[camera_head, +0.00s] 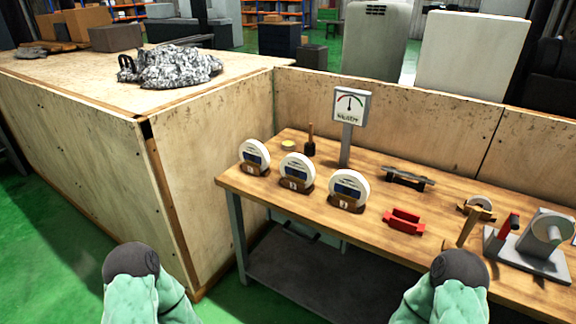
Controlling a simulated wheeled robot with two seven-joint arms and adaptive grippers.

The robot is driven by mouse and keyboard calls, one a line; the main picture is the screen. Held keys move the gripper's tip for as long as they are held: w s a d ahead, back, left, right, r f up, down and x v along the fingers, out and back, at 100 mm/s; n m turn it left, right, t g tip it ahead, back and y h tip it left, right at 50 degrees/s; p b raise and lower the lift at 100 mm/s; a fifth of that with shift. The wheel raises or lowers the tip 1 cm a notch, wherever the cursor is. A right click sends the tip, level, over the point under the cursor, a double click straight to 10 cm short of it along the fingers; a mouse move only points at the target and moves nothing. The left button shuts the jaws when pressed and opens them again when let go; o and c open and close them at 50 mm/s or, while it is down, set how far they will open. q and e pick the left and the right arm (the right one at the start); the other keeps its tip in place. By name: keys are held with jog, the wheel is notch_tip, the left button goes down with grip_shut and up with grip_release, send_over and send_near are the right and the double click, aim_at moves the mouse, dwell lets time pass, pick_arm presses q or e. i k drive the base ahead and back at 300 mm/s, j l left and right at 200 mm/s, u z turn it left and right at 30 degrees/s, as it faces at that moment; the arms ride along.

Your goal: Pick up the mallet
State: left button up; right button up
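Only rounded parts of my two arms show at the bottom of the head view, left and right, in front of the bench. Neither gripper's fingers are in view.
Three numbered white wheels (297,171) on brown stands line the bench's left front. A dial gauge (350,105) stands behind them. A red bracket (404,221), a dark stand (407,178) and a grey grinder-like device (535,240) are to the right. Plywood walls enclose the back and left.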

aim_at(473, 217)
jog(key=z, duration=1.35)
